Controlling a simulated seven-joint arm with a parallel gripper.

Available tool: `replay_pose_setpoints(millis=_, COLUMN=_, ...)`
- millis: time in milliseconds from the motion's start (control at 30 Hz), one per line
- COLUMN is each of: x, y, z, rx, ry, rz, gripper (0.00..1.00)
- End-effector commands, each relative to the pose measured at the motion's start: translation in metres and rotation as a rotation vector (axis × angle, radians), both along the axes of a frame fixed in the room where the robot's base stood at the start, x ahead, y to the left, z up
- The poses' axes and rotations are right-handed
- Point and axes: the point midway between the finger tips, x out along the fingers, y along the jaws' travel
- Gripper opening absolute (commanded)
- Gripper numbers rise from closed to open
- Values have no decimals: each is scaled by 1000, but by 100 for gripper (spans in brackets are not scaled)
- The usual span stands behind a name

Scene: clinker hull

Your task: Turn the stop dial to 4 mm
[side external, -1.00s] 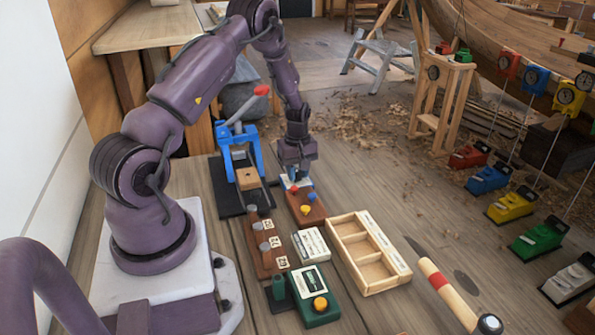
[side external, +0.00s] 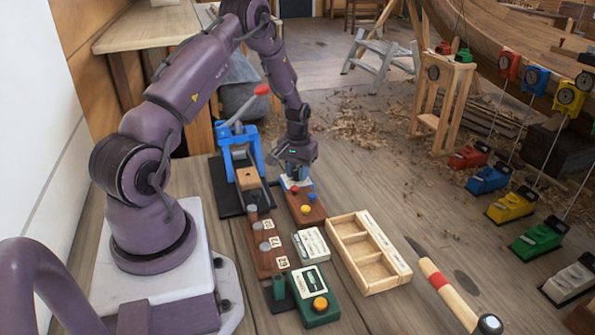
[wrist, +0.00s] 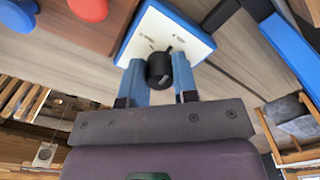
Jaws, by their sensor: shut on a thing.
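The stop dial (wrist: 160,68) is a small black knob on a white plate (wrist: 190,35) with blue edges. A short pointer sticks out of the knob, and faint marks show on the plate, too small to read. My gripper (wrist: 158,75) has its two blue fingers on either side of the knob, shut on it. In the side external view my gripper (side external: 297,176) points down over the white plate (side external: 288,185), at the far end of a brown block with red, yellow and blue knobs (side external: 309,209). The dial itself is hidden there by the fingers.
A blue clamp press (side external: 240,160) with a red-tipped lever stands close on the left. The bench to the right of the gripper is clear.

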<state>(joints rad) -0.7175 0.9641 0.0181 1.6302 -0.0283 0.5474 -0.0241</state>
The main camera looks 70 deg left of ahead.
Motion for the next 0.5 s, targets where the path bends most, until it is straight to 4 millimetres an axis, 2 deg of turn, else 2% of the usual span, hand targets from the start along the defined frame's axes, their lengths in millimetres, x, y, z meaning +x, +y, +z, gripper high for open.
replay_pose_setpoints(millis=500, x=0, y=0, z=1, rx=-1, ry=-1, rz=-96, gripper=4)
